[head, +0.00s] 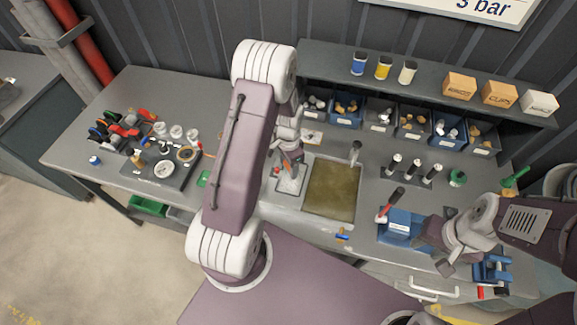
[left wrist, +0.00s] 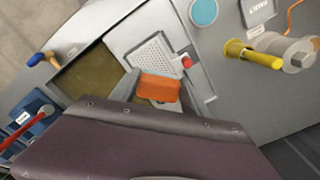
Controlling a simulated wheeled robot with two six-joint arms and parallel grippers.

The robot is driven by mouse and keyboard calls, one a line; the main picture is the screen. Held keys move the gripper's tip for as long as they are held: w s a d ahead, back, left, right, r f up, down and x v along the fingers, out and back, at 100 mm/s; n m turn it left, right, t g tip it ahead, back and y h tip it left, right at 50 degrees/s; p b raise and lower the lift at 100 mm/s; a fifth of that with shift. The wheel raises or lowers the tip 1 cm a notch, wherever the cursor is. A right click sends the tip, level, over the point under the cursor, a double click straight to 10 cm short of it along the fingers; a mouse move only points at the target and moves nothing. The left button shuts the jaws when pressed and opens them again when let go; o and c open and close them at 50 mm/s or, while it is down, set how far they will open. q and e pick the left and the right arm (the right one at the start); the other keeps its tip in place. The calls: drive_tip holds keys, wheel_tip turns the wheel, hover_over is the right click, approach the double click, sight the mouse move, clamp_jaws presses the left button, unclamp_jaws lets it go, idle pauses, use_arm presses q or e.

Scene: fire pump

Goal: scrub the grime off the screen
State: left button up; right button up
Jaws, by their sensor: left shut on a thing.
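The screen (left wrist: 152,52) is a pale perforated plate set in a light grey tray beside the basin. It also shows in the head view (head: 288,186), partly under my left gripper. My left gripper (head: 291,158) is shut on an orange block-like scrubber (left wrist: 158,88), held over the near edge of the screen. I cannot tell whether the scrubber touches the screen, and its underside is hidden. No clear grime shows on the visible part of the screen. My right gripper (head: 440,250) is over the right front of the bench, its fingers apart and empty.
A basin of murky brown liquid (head: 330,190) lies right of the screen. A red knob (left wrist: 187,62) stands at the tray's edge. Bins and bottles line the back; a dark parts tray (head: 160,168) is left.

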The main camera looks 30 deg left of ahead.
use_arm(q)
wheel_tip(320, 180, up, 3)
drive_tip(key=shift+r+p, duration=0.1)
drive_tip(key=shift+p, duration=1.15)
